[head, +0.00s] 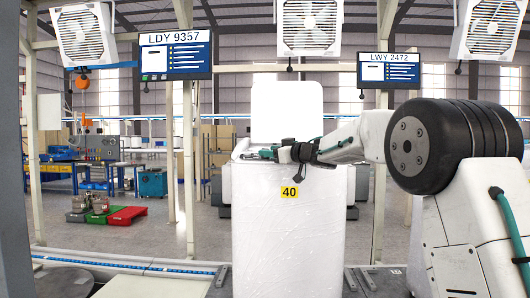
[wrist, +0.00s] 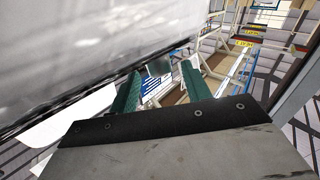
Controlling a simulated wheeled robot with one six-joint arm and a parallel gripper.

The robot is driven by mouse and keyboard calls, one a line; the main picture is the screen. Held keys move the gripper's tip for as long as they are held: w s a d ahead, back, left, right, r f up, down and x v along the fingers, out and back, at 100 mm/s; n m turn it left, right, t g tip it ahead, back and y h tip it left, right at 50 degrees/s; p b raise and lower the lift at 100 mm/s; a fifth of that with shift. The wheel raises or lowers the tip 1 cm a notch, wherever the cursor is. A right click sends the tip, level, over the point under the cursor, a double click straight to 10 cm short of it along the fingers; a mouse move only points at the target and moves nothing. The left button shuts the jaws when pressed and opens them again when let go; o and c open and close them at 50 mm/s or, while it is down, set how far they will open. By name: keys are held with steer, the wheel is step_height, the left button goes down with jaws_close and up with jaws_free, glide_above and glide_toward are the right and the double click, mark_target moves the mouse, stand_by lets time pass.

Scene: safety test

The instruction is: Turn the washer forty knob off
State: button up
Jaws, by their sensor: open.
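In the wrist view the two teal fingers of my gripper (wrist: 160,72) are apart. A small dark square shows between their tips; I cannot tell what it is. No knob can be made out clearly in either view.
Two monitors (head: 175,54) (head: 388,71) hang above. Open floor lies left of the washer.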

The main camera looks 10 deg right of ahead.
steer(key=shift+x, duration=1.6)
steer(key=c, duration=0.9)
steer(key=shift+d+n+g+y, duration=0.1)
steer(key=shift+n+g+y, duration=0.8)
steer(key=shift+n, duration=0.1)
steer(key=shift+c, duration=0.2)
steer(key=shift+n+g+y, duration=0.5)
steer(key=shift+n+g, duration=0.2)
